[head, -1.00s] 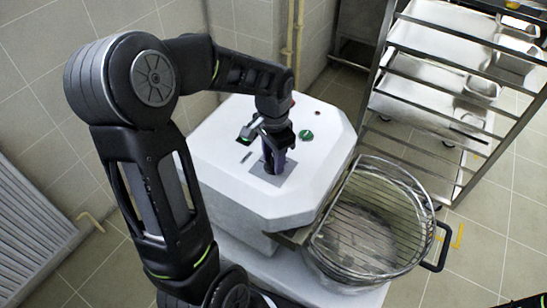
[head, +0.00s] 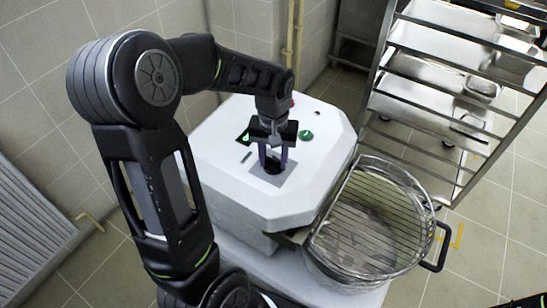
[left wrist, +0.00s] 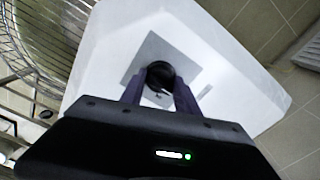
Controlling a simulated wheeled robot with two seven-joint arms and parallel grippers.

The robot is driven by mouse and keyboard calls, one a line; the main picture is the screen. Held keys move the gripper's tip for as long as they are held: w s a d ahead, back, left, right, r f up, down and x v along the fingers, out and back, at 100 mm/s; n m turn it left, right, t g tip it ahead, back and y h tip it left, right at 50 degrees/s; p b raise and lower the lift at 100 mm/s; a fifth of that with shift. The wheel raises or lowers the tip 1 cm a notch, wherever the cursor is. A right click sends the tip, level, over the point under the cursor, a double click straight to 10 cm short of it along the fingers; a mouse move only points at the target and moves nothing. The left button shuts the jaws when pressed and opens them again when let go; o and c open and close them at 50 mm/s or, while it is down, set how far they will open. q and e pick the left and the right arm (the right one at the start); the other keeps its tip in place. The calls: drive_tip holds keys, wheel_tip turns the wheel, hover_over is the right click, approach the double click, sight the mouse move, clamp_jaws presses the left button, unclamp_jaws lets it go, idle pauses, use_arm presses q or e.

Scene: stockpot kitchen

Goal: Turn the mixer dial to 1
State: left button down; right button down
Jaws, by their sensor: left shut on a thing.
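The mixer (head: 222,172) is a large white unit with a flat, angled top. Its black dial (head: 273,166) sits on a grey square plate (head: 288,176) in that top; the dial also shows in the left wrist view (left wrist: 160,76). My left gripper (head: 275,162) is over the plate with one finger on each side of the dial, shut on it. In the left wrist view the fingers (left wrist: 160,93) reach the dial's sides. The dial's markings are too small to read. My right gripper is not in view.
A green button (head: 305,135) and a red one are on the mixer top near the gripper. A round bowl with a wire guard (head: 375,225) stands at the mixer's right. A metal tray rack (head: 440,80) is at the upper right.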

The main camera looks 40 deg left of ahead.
sight(273, 158)
use_arm(q)
drive_tip(key=shift+n, duration=0.3)
drive_tip(key=c, duration=0.9)
unclamp_jaws()
wheel_tip(273, 158, up, 8)
drive_tip(key=shift+f+p, duration=0.1)
drive_tip(key=shift+p, duration=0.35)
